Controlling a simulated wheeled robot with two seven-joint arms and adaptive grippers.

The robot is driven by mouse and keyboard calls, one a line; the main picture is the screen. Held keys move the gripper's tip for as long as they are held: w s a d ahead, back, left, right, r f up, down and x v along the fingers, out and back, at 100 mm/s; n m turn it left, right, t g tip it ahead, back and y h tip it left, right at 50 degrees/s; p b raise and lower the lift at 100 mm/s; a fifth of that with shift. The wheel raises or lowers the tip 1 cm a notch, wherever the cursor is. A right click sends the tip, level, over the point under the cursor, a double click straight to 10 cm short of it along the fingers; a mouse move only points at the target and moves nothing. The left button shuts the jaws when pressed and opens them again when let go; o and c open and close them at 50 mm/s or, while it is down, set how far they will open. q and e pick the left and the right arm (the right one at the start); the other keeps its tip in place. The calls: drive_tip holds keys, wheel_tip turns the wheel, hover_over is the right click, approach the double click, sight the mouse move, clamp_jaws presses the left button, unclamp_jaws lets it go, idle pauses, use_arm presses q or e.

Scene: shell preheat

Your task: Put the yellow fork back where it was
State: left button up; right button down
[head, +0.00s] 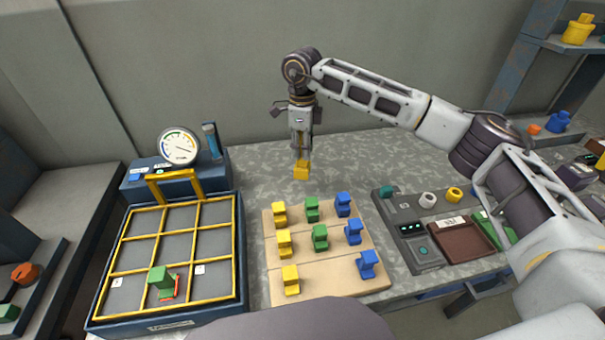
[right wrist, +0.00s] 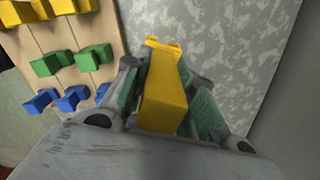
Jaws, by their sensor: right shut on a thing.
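My right gripper (head: 301,150) is shut on a yellow fork (head: 301,171) and holds it above the grey speckled table, behind the wooden board (head: 325,278). In the right wrist view the yellow fork (right wrist: 164,95) sits between both fingers, its pronged end pointing away from the camera. The board carries a column of yellow pieces (head: 284,243), green pieces (head: 320,238) at its back and middle, and a column of blue pieces (head: 353,231). The front middle of the board is bare. My left gripper is not in view.
A blue tray with a yellow grid (head: 236,262) stands at the left, with a green piece (head: 160,280) in a front cell. A gauge (head: 180,147) stands behind it. A grey device (head: 418,250) and a brown tray (head: 461,243) lie right of the board.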

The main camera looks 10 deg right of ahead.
sight(303, 168)
drive_tip(key=shift+f, duration=2)
drive_tip(key=shift+f, duration=1.9)
drive_tip(key=shift+f, duration=0.15)
drive_tip(key=c, duration=1.2)
unclamp_jaws()
drive_tip(key=shift+o, duration=0.2)
wheel_tip(303, 168, up, 12)
drive_tip(key=shift+r, duration=0.15)
